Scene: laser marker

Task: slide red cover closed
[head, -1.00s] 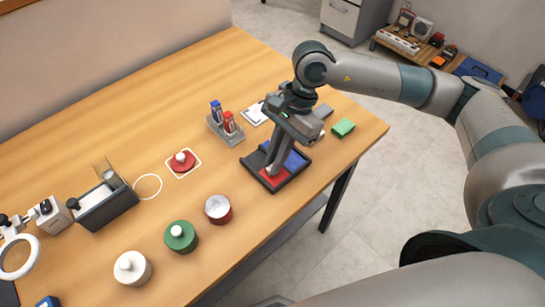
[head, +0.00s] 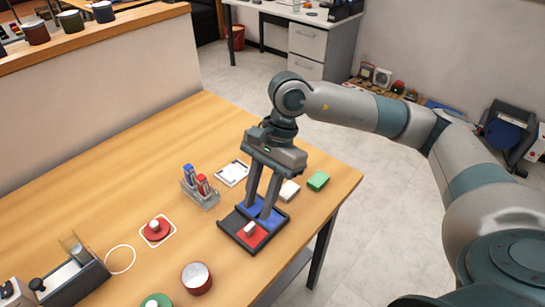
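A dark tray (head: 228,228) sits near the right edge of the wooden table. The red cover (head: 256,240), with a pale grip (head: 249,229) on top, lies at the tray's near end. A blue surface (head: 277,217) shows at the far end. My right gripper (head: 258,212) points down over the blue part, its two fingers spread apart with nothing between them. Its fingertips are behind the pale grip and appear clear of it; whether they touch the blue part I cannot tell. My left gripper is not in view.
A holder with blue and red bottles (head: 200,189) stands left of the tray. A red lid (head: 156,230) and a red jar (head: 197,278) are nearer left.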

